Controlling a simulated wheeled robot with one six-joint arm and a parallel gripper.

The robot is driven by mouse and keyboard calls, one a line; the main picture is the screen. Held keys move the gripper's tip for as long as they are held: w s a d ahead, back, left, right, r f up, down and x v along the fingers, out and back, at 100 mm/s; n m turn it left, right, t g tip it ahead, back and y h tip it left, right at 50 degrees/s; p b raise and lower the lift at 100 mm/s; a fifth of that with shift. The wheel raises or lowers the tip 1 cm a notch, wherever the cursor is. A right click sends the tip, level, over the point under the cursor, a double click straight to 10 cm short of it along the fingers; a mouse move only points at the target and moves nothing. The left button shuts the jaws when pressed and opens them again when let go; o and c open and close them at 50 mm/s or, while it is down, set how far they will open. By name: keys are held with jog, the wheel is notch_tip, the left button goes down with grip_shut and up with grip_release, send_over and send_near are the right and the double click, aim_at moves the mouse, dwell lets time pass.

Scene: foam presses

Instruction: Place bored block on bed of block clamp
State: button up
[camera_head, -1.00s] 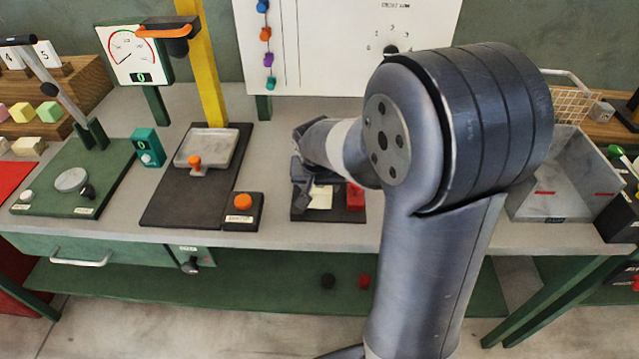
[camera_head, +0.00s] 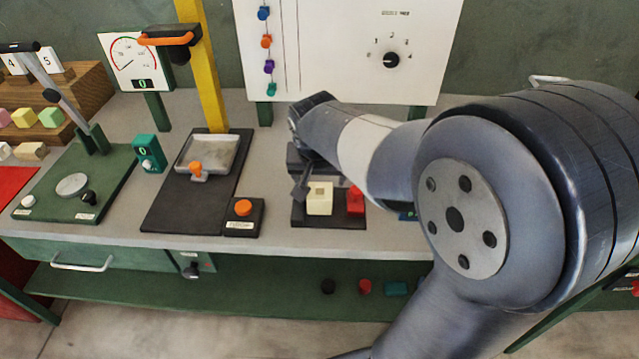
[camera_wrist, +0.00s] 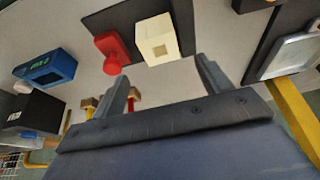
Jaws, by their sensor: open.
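The cream bored block (camera_head: 319,199) sits on the dark bed of the block clamp (camera_head: 328,220), just left of the clamp's red part (camera_head: 355,201). In the wrist view the block (camera_wrist: 158,40), with a square dark hole in one face, is on the dark plate (camera_wrist: 112,18) beside the red clamp part (camera_wrist: 112,55). They look slightly apart. My gripper (camera_head: 302,178) is open and empty, behind and left of the block. In the wrist view its two spread fingers (camera_wrist: 162,70) point toward the block, with no visible contact. Part of the clamp behind the block is hidden by my gripper.
Left of the clamp are an orange button box (camera_head: 243,212) and a press with a yellow column (camera_head: 206,80) and metal tray (camera_head: 208,157). A green lever press (camera_head: 75,185) stands farther left. A white panel (camera_head: 345,45) rises behind. Bare grey bench lies between the stations.

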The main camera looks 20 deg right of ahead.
jog(key=v, duration=0.4)
dwell(1.2)
